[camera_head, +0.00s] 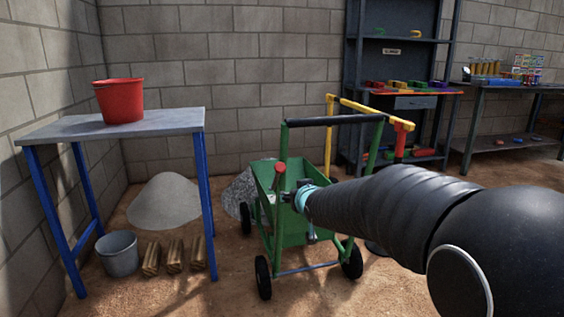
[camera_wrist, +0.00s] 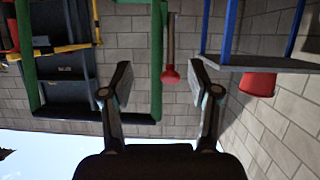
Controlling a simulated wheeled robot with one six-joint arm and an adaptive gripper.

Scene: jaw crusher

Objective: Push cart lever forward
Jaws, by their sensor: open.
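The green cart (camera_head: 262,195) stands on the dirt floor in the middle of the head view, with a black push bar (camera_head: 335,121) on top. Its lever has a red knob (camera_head: 280,168) and stands roughly upright at the cart's near side. In the wrist view, which is upside down, the red lever knob (camera_wrist: 171,76) appears between the two fingers of my gripper (camera_wrist: 160,85). The fingers are spread and nothing is held. In the head view my gripper (camera_head: 298,190) is close to the lever, slightly right of and below the knob; contact cannot be told.
A table (camera_head: 165,124) with a red bucket (camera_head: 120,102) stands left. Below it are a grey bucket (camera_head: 118,254) and wooden blocks (camera_head: 174,256). Gravel piles (camera_head: 166,203) lie behind. A yellow frame (camera_head: 360,107), shelf (camera_head: 395,60) and workbench (camera_head: 510,88) are behind right.

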